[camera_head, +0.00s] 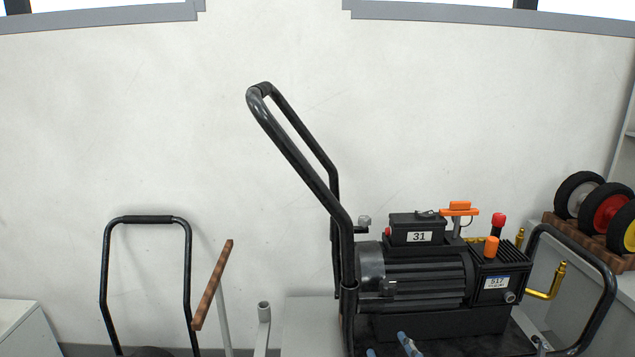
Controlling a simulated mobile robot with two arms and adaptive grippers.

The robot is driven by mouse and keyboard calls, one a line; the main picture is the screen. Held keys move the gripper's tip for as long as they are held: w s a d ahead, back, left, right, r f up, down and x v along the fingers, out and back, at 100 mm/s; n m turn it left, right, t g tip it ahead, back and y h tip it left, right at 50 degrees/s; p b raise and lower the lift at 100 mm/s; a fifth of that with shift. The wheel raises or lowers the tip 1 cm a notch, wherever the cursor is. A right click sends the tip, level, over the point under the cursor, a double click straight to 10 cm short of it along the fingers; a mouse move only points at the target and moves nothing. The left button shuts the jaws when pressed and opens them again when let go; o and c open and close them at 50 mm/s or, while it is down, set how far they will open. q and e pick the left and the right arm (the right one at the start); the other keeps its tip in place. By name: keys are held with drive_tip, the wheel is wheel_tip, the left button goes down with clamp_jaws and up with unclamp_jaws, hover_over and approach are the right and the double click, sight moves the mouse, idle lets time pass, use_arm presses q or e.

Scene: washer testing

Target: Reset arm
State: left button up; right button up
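Neither of my grippers shows in the head camera view, and no part of my arms can be made out. A dark pressure washer (424,285) stands right of centre, with a ribbed motor, a black box labelled 31 (417,229) and a pump labelled 517 (496,282). Its black tube handle (298,155) rises up and to the left. An orange lever (459,209), a red knob (498,220) and a bent brass fitting (549,283) are on its pump side.
A second black handle (147,219) stands at lower left, beside a tilted brown bar (212,285). Wheels (603,210) sit on a brown rack at the right. A pale cabinet (22,329) is at the left edge. The wall behind is bare.

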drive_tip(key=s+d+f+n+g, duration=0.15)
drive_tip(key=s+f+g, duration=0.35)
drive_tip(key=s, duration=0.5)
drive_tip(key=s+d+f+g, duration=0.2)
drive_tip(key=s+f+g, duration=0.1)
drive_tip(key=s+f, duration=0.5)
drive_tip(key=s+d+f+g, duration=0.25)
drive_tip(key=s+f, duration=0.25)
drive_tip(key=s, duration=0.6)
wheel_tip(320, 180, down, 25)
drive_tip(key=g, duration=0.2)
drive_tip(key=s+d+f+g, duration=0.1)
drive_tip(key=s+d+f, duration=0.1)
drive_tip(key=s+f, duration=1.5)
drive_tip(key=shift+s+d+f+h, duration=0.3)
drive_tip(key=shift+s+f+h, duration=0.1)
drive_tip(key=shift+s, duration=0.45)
